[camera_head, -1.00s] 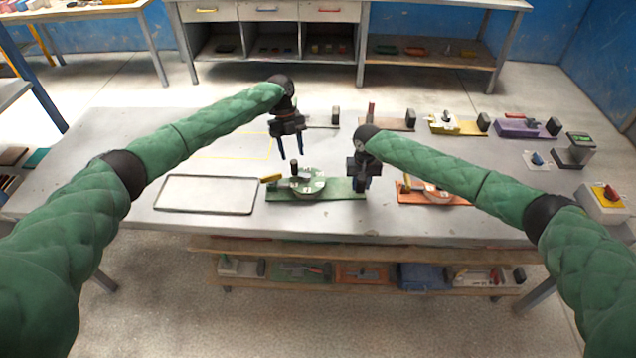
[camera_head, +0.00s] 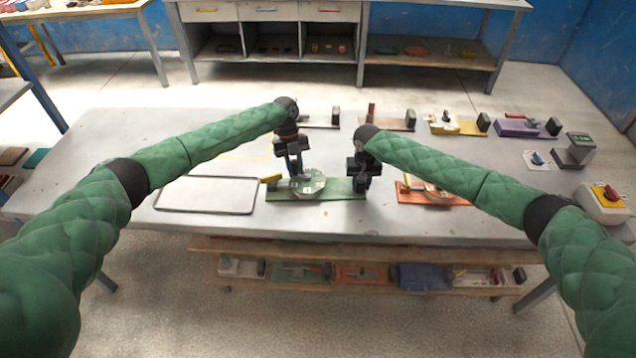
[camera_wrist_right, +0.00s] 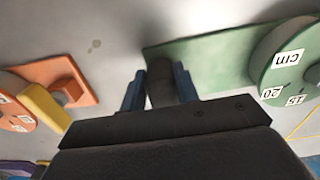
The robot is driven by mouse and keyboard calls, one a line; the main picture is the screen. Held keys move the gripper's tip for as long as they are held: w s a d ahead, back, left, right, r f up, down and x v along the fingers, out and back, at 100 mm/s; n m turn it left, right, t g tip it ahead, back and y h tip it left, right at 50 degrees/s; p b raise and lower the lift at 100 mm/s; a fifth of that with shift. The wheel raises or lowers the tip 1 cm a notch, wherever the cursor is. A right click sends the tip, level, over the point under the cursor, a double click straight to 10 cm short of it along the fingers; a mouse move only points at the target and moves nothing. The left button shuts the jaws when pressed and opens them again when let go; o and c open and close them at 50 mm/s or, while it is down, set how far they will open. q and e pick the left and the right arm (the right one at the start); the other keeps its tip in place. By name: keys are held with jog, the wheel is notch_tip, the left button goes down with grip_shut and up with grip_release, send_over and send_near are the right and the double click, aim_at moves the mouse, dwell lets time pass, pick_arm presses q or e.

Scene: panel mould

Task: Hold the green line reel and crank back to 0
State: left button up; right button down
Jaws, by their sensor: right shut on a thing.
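The green line reel lies at the front middle of the table, with a green base (camera_head: 333,188) and a round dial (camera_head: 312,186) carrying white number labels. The dial also shows in the right wrist view (camera_wrist_right: 290,70), with labels "cm", "20" and "15". My right gripper (camera_head: 362,183) is shut on the dark post (camera_wrist_right: 160,90) at the right end of the base. My left gripper (camera_head: 294,169) is lowered over the dial, its fingers at the dark crank knob. The knob is mostly hidden, and I cannot tell whether the fingers grip it.
An orange reel (camera_head: 420,196) sits just right of my right gripper. An empty grey-rimmed tray outline (camera_head: 205,210) lies to the left. Yellow (camera_head: 455,127) and purple (camera_head: 525,128) devices stand at the back right. A button box (camera_head: 603,203) is at the right edge.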

pick_arm(q)
grip_shut()
